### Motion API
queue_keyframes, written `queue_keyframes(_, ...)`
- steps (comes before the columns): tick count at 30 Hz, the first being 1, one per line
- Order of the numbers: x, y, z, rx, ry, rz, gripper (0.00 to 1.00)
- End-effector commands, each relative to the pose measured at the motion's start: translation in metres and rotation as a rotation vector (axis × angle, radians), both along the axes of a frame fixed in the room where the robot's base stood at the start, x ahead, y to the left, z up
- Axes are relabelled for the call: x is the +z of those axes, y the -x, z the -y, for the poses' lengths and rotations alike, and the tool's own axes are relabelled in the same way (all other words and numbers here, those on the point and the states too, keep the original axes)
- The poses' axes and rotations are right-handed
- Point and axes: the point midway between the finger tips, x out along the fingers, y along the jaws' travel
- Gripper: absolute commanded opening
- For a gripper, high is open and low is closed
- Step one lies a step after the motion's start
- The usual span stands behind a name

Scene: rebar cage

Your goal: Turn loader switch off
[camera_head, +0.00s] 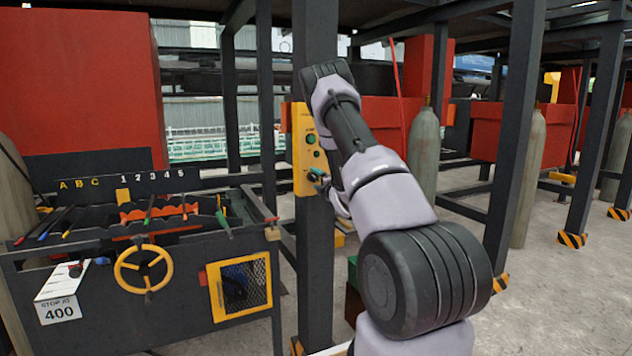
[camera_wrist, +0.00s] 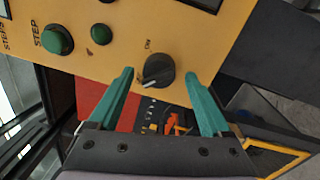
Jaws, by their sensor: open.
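The loader switch is a round dark knob (camera_wrist: 158,72) on a yellow control panel (camera_wrist: 200,40), with a pale pointer mark and small lettering beside it. In the wrist view my gripper (camera_wrist: 165,85) is open, its two green fingers on either side of the knob with gaps on both sides. Whether the fingertips reach the knob's depth I cannot tell. In the head view the yellow panel (camera_head: 303,130) is mounted on a dark post, and my gripper (camera_head: 318,180) is at its lower part. The knob is hidden there by my gripper and arm.
Green buttons (camera_wrist: 56,40) sit on the panel beside the knob. A dark workbench (camera_head: 110,300) with a yellow handwheel (camera_head: 143,267), levers and a mesh-covered opening (camera_head: 240,285) stands to the left. Grey gas cylinders (camera_head: 424,145) and dark posts stand to the right.

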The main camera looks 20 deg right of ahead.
Motion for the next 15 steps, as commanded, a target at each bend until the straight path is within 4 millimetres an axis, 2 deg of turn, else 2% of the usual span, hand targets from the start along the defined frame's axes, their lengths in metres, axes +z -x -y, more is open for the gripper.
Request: queue_keyframes(15,-0.006,0.091,0.005,-0.003,-0.001,-0.002,0.82)
